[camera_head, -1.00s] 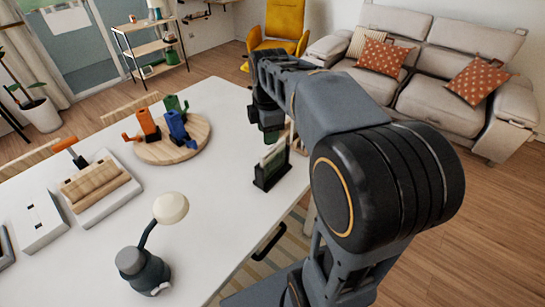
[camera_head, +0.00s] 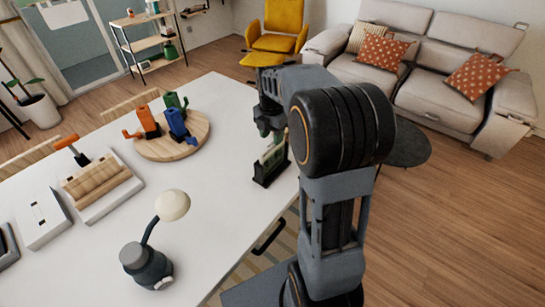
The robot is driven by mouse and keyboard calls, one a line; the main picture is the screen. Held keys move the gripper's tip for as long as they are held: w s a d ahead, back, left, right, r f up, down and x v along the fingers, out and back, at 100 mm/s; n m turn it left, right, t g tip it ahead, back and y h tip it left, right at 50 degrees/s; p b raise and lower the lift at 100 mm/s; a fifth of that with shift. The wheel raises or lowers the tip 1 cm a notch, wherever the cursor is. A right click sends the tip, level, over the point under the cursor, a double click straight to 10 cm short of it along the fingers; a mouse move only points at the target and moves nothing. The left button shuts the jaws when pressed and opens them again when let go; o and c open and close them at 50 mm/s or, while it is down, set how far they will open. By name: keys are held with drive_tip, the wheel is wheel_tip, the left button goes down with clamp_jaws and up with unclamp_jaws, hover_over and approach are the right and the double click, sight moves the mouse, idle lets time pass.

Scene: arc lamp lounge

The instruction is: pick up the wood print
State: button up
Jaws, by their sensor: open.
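A small upright panel with green and pale parts, which looks like the wood print (camera_head: 272,155), stands in a black holder (camera_head: 268,175) near the right edge of the white table. My gripper (camera_head: 268,133) points down just above the panel's top, with its jaws open. The fingertips are small and partly dark against the arm, so I cannot tell whether they touch the panel or are beside it.
The white table (camera_head: 225,215) also holds a round wooden board (camera_head: 158,152) with orange, blue and green figures, a desk lamp (camera_head: 147,265), a tray with a tan bread-like block (camera_head: 97,180) and a white box (camera_head: 43,220). Table surface between lamp and holder is clear.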

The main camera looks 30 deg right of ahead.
sight(272, 147)
drive_tip(key=shift+d+f+p, duration=0.1)
drive_tip(key=shift+f+p, duration=0.5)
drive_tip(key=shift+f, duration=2.15)
clamp_jaws()
